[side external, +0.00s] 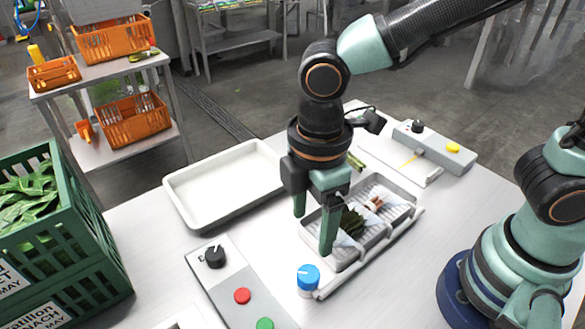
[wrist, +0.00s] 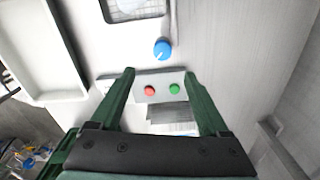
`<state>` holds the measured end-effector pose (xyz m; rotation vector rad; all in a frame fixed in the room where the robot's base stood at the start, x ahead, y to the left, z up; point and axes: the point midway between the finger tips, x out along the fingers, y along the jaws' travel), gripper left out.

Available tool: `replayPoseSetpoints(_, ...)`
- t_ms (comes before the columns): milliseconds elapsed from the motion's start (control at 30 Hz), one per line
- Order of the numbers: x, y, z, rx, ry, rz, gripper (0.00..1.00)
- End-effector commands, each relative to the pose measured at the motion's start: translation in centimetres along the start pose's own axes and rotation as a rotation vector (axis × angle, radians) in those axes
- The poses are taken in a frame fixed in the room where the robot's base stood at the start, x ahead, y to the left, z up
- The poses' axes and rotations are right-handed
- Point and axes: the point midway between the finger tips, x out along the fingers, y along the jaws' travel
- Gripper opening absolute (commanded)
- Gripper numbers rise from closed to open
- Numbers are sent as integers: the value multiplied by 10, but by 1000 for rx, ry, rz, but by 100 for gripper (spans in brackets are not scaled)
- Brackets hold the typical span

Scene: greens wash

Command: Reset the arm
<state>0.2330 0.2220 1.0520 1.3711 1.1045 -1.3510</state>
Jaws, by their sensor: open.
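My gripper (side external: 313,228) hangs with its fingers pointing down beside the grey wash basin (side external: 347,263) in the side view. Its fingers are apart and nothing is between them. In the wrist view my gripper's two green fingers (wrist: 160,88) are spread, with the control panel's red button (wrist: 150,91) and green button (wrist: 174,89) visible between and beyond them. The basin holds dark leafy greens (side external: 351,221) and a small red-and-white item (side external: 374,203). My gripper partly hides the basin's left side.
An empty white tray (side external: 185,183) lies left of my gripper. A blue-capped knob (side external: 308,278) stands at the basin's front. A panel (side external: 222,277) has a black knob and buttons. A green crate (side external: 70,235) of leaves is at left. A grey box (side external: 435,148) sits behind.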

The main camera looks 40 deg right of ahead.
Motion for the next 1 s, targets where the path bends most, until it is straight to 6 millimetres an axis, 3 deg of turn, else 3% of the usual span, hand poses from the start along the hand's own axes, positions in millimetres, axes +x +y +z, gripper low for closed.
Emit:
replayPoseSetpoints(167, -25, 36, 36, 274, 82, 61, 79)
replayPoseSetpoints(333, -55, 75, 99, 691, 202, 160, 79)
replayPoseSetpoints(500, -77, 93, 160, 1056, 311, 255, 79)
replayPoseSetpoints(600, -85, 96, 184, 1203, 358, 298, 79)
replayPoseSetpoints(800, -90, 97, 206, 1332, 400, 335, 79)
replayPoseSetpoints(1000, -90, 97, 206, 1337, 401, 336, 79)
